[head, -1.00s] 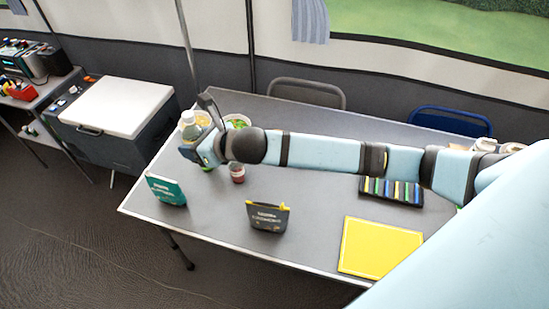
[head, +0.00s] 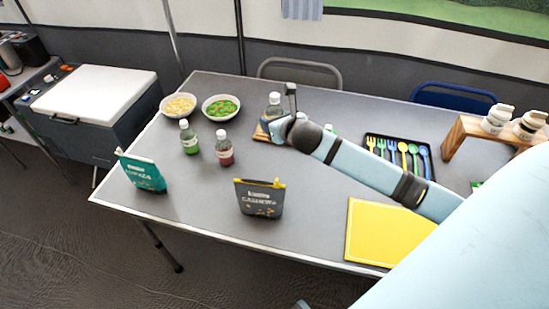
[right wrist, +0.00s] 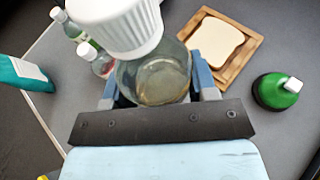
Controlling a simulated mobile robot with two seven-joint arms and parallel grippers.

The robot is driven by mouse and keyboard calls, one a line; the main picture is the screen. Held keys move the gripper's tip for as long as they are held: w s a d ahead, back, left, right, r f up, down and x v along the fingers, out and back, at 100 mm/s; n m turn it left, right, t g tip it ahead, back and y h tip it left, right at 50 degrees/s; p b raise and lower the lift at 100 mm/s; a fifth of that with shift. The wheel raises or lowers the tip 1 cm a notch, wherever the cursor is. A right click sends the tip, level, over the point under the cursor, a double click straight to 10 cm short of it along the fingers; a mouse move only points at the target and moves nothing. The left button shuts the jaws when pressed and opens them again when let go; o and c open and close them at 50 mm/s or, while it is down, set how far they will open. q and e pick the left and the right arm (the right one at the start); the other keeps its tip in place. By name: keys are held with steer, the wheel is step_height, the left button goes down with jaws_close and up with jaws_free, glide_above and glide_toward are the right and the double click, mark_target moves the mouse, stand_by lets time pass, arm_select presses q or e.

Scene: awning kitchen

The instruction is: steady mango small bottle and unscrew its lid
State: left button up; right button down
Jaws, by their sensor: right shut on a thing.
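A clear bottle (head: 273,107) with a white lid is in my right gripper (head: 276,126). In the right wrist view its white ribbed lid (right wrist: 118,22) is on, and the clear body (right wrist: 153,84) shows a pale yellowish content between the two fingers (right wrist: 156,88). I cannot read a mango label on it. It is beside a wooden board, and I cannot tell whether its base touches anything. A green bottle (head: 189,138) and a red bottle (head: 224,150), both with white lids, stand upright at the left of the table. My left gripper is not in view.
A wooden board (right wrist: 246,50) holds a bread slice. Two bowls (head: 179,106) (head: 221,108), a teal packet (head: 141,171), a dark pouch (head: 259,197), a cutlery tray (head: 428,168) and a yellow mat (head: 385,233) are around.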

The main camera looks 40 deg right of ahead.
step_height(320, 180, down, 13)
steer(key=shift+f+b, duration=0.2)
steer(key=shift+b, duration=1)
steer(key=shift+f, duration=0.1)
steer(key=shift+c, duration=2.1)
jaws_free()
steer(key=p+v, duration=0.1)
steer(key=v, duration=1.1)
steer(key=shift+p, duration=0.35)
